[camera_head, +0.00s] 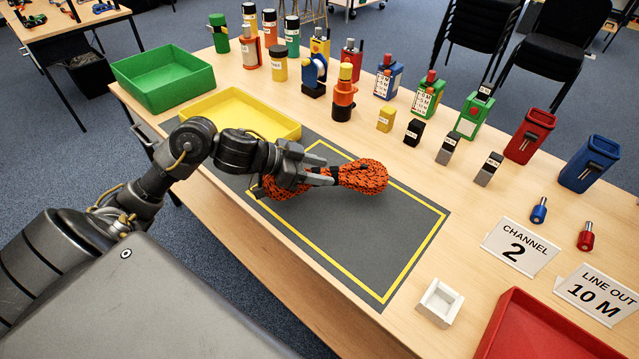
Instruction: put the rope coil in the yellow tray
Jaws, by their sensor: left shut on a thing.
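The orange and black rope coil (363,177) lies over the grey mat (385,240), inside its yellow outline. My left gripper (328,177) is shut on the coil near its middle. The fingers and wrist hide part of the coil. I cannot tell whether the coil touches the mat. The yellow tray (285,128) is behind my left forearm, to the upper left of the coil; its visible inside is empty. My right gripper is not in view.
A green tray (165,80) stands left of the yellow one. Several radios, bottles and small blocks line the table's back. A red tray (545,335), a small white box (439,301) and two sign cards, one reading CHANNEL 2 (520,246), are at the right.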

